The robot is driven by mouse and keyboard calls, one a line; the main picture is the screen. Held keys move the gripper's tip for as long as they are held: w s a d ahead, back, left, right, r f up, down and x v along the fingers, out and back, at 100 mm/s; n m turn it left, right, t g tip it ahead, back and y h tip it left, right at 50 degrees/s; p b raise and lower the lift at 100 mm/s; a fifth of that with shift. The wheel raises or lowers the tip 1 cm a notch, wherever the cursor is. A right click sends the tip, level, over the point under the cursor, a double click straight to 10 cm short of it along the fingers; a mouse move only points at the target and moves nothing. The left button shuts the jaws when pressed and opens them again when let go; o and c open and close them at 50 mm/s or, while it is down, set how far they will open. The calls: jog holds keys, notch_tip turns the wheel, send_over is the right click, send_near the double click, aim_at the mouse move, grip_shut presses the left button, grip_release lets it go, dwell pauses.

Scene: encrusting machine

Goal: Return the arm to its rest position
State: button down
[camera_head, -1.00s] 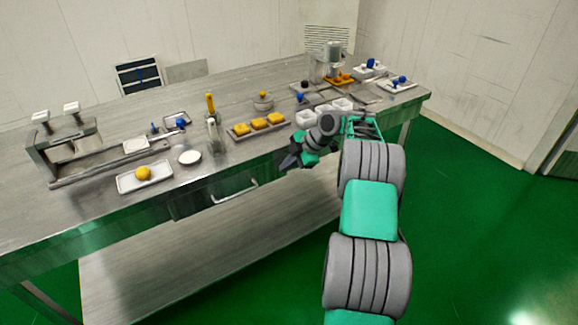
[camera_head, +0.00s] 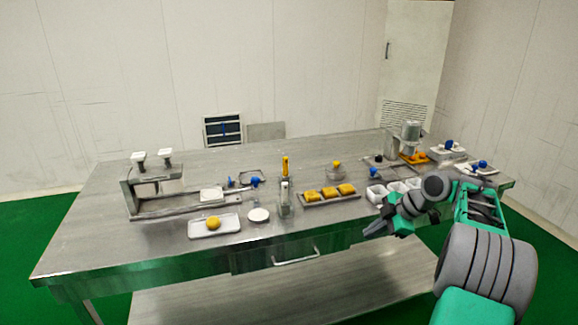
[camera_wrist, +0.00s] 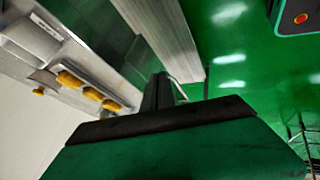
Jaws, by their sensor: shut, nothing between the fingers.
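My arm rises from the lower right of the head view, grey and green. My gripper (camera_head: 378,229) is at the front edge of the steel table (camera_head: 160,240), pointing left, and looks shut and empty. In the wrist view my gripper (camera_wrist: 157,90) shows dark fingers close together, with the table's edge and the green floor beyond. In that view the tray of yellow blocks (camera_wrist: 92,93) lies to the left of the fingers, apart from them.
On the table are a white tray with a yellow ball (camera_head: 213,223), a metal press (camera_head: 150,185), a white disc (camera_head: 258,214), white containers (camera_head: 378,194) near my arm and a mixer-like machine (camera_head: 410,137). Green floor lies around the table.

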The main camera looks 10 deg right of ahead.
jog(key=s+a+r+m+g+h+p, duration=0.1)
jog(key=s+a+r+m+p, duration=0.25)
jog(key=a+r, duration=0.4)
jog(key=s+a+r+m+h+p, duration=0.1)
jog(key=s+a+r+m+p, duration=0.2)
jog(key=a, duration=0.7)
jog(key=s+a+m+g+h+p, duration=0.1)
jog(key=s+a+m+p, duration=0.3)
jog(key=s+m, duration=0.5)
jog(key=s+h, duration=0.1)
jog(key=s, duration=0.7)
jog(key=shift+s+a+m+h, duration=0.35)
jog(key=shift+a+h, duration=0.05)
